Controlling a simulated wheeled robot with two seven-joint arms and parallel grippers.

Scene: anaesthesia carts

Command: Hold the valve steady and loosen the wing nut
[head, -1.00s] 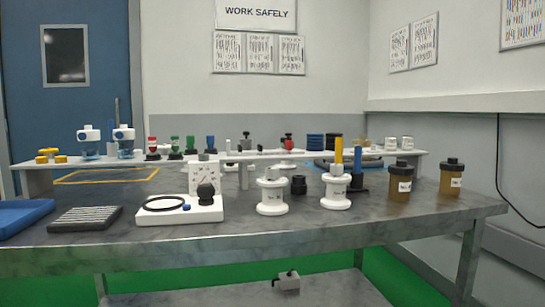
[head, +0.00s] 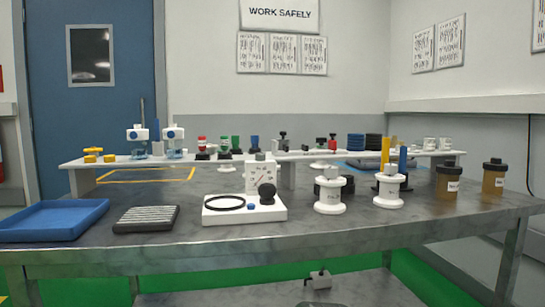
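Neither of my grippers is in the head view. No part is clearly recognisable as the valve with its wing nut. Small yellow fittings (head: 93,155) with a wing-like top stand on the left end of the raised white shelf (head: 130,162). A small grey block-like fitting (head: 319,280) sits on the lower shelf.
A blue tray (head: 60,234) and a dark ribbed mat (head: 147,220) lie on the table's left. Brown jars with black lids (head: 448,184) (head: 493,180) stand at the right. Small coloured-top items line the raised shelf. The table's front strip (head: 200,246) is clear.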

